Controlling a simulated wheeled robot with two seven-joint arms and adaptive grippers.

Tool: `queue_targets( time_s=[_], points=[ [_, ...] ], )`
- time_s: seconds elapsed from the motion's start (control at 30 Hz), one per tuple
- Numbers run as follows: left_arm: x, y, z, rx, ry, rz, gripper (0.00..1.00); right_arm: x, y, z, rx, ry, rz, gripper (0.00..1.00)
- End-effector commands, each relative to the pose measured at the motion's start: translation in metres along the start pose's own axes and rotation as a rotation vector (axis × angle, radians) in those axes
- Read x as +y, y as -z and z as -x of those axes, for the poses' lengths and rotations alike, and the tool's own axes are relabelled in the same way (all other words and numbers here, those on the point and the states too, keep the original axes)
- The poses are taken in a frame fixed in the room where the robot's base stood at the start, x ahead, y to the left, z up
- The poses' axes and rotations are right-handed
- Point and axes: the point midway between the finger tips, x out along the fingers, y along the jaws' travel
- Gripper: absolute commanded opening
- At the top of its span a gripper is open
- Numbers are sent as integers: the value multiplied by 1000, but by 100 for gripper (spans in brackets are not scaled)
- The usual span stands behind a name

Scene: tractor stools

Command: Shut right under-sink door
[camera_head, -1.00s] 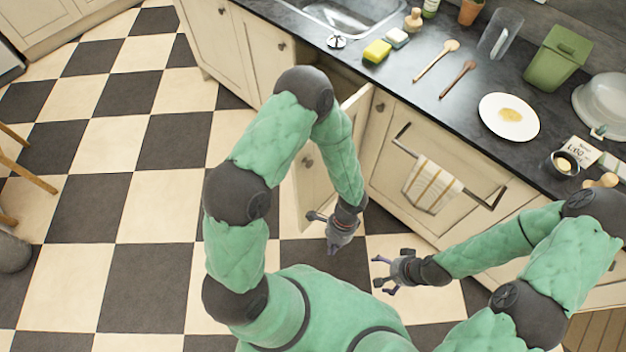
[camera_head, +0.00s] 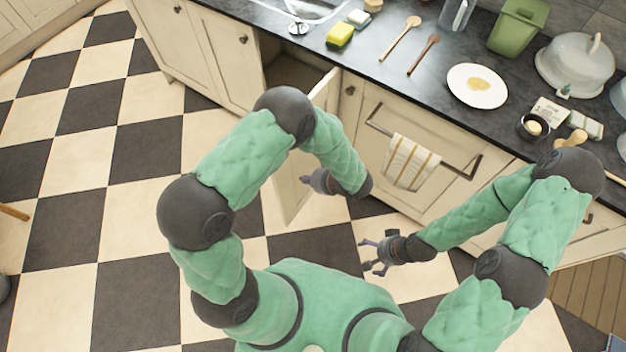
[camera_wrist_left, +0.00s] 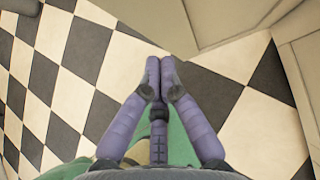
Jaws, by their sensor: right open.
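The right under-sink door (camera_head: 289,185) is a cream panel, standing open and jutting out from the counter. Part of it is hidden behind my left arm in the head view. My left gripper (camera_head: 308,180) is beside the door's right-hand face, close to it; I cannot tell if it touches. In the left wrist view its fingers (camera_wrist_left: 160,66) are together and empty, with a cream panel just beyond. My right gripper (camera_head: 374,256) is open and empty over the floor, right of the door.
The open cabinet (camera_head: 290,72) shows a dark interior. The closed left under-sink door (camera_head: 225,55) stands beside it. A towel (camera_head: 408,163) hangs on a bar to the right. The countertop (camera_head: 395,80) holds kitchen items.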

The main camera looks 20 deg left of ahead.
Motion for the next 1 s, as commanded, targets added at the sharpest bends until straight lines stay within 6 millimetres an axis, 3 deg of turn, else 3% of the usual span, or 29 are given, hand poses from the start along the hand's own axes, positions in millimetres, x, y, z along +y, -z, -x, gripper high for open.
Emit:
queue_targets(
  time_s=[0.2, 0.4, 1.0],
  points=[
    [0, 2, -44, 2, -3, 3, 0, 5, 0, -15, 0, 0, 0, 96],
    [0, -19, -61, 2, -2, 4, 0, 7, 1, -21, 0, 0, 0, 96],
    [0, -28, -69, 2, 0, 0, 0, 8, 1, -23, 0, 0, 0, 96]
  ],
)
